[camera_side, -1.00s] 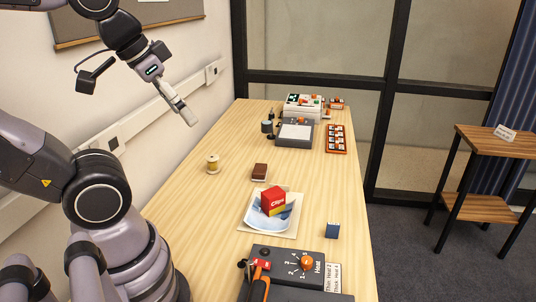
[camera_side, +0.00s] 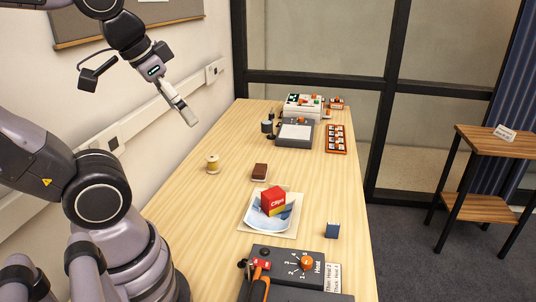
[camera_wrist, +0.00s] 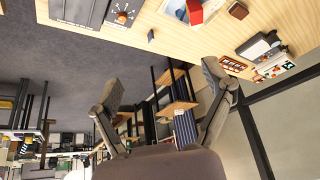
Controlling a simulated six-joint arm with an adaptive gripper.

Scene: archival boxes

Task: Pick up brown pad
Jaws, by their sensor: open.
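The brown pad (camera_side: 260,172) is a small dark brown block with a lighter edge, lying flat on the wooden table near its middle. In the wrist view it shows at the top edge (camera_wrist: 238,10). My gripper (camera_side: 188,114) hangs in the air above the table, up and to the left of the pad in the side view and well apart from it. In the wrist view its two fingers (camera_wrist: 168,84) are spread wide with nothing between them.
A spool (camera_side: 213,164) stands left of the pad. In front lie a red clips box (camera_side: 273,201) on papers (camera_side: 252,222), a dark blue cube (camera_side: 332,231) and a heat-dial unit (camera_side: 284,262). Behind are a grey device (camera_side: 294,142) and an orange rack (camera_side: 336,139). Bare table surrounds the pad.

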